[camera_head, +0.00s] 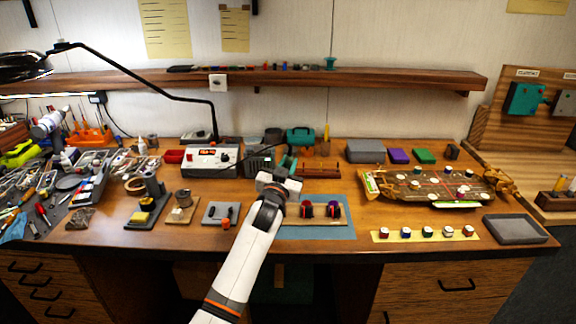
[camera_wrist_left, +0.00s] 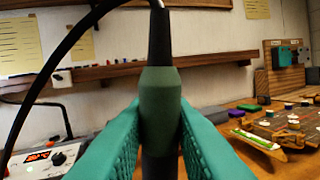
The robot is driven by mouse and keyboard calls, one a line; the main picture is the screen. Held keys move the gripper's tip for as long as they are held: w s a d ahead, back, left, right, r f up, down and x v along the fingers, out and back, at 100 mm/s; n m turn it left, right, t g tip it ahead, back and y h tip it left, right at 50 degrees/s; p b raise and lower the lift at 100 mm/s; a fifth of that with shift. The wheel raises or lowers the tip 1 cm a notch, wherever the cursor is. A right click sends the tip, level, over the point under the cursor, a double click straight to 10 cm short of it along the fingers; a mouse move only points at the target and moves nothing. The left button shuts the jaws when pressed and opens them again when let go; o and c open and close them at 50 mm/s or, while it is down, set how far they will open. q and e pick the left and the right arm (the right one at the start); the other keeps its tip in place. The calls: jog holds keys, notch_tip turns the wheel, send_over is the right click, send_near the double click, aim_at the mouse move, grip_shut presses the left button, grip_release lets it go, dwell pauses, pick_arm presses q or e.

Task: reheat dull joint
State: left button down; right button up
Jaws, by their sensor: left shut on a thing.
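My left gripper (camera_head: 286,166) is raised over the middle of the workbench. In the left wrist view its teal fingers are shut on the green grip of a soldering iron (camera_wrist_left: 160,95), which stands upright between them. Its black upper part and cable rise above the fingers; its lower part is partly hidden. The soldering station (camera_head: 212,160) with a red display stands behind to the left; it also shows in the left wrist view (camera_wrist_left: 40,160). A small board (camera_head: 318,220) with red and purple parts lies on a blue mat (camera_head: 345,232), right of my forearm. I cannot make out a dull joint.
A soldering stand with yellow sponge (camera_head: 146,217), a wooden block (camera_head: 182,213) and a grey plate (camera_head: 219,213) sit left of my arm. A large circuit-track board (camera_head: 430,186), a yellow strip of coloured pots (camera_head: 425,234) and a grey tray (camera_head: 515,229) lie to the right.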

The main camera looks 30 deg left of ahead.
aim_at(288, 154)
pick_arm(q)
jog(key=shift+f+b, duration=0.4)
jog(key=shift+f, duration=0.15)
dwell(0.8)
dwell(1.6)
jog(key=shift+r+p, duration=0.1)
jog(key=shift+p, duration=0.2)
dwell(2.8)
notch_tip(288, 154, up, 6)
jog(key=p, duration=0.5)
dwell(0.5)
jog(key=shift+a, duration=0.1)
